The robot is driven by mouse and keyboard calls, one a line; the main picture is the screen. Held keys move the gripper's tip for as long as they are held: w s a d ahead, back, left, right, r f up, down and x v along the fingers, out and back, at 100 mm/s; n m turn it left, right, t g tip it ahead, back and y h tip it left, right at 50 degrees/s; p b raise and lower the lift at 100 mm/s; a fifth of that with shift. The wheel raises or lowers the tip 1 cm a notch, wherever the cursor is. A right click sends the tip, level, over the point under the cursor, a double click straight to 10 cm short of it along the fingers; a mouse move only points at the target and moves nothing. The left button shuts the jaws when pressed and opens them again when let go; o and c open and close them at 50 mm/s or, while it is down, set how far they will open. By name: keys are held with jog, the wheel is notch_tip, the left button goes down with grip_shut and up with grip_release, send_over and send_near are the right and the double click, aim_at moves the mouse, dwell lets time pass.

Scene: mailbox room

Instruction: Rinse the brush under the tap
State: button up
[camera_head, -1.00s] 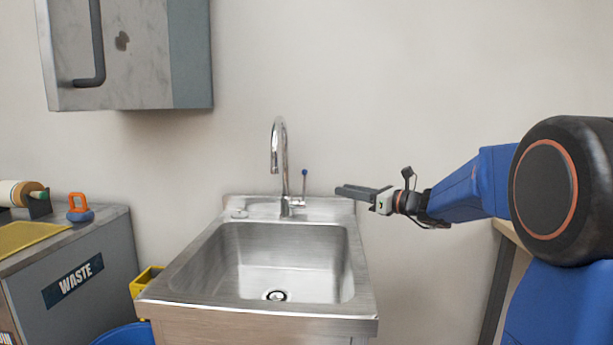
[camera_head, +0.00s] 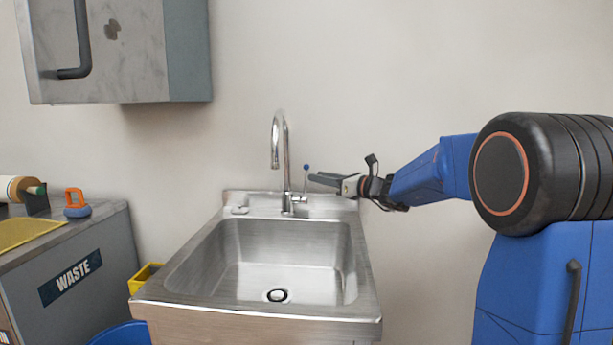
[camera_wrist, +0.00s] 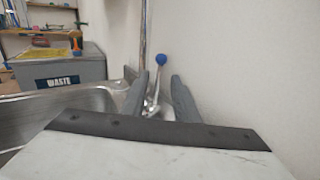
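A chrome gooseneck tap (camera_head: 284,150) stands at the back of the steel sink (camera_head: 250,309), its spout over the basin. No water shows. Its upright lever has a blue knob (camera_head: 306,167), which also shows in the wrist view (camera_wrist: 161,60). My gripper (camera_head: 314,179) is just right of the lever, pointing left. In the wrist view my gripper (camera_wrist: 159,75) has its two fingers apart, with the lever seen in the gap ahead. I cannot tell whether they touch it. I cannot make out a brush for certain in either view.
A grey waste cabinet (camera_head: 92,255) stands left of the sink, with a yellow tray (camera_head: 28,233), a blue-and-orange item (camera_head: 76,203) and a roll-like item (camera_head: 20,188) on top. A wall cabinet (camera_head: 120,60) hangs upper left. A yellow bin (camera_head: 147,275) and blue bin (camera_head: 125,335) are below.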

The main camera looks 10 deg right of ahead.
send_over(306, 195)
jog(key=shift+w+d, duration=0.1)
jog(key=shift+w, duration=0.1)
jog(key=shift+c, duration=0.7)
grip_shut()
dwell(0.9)
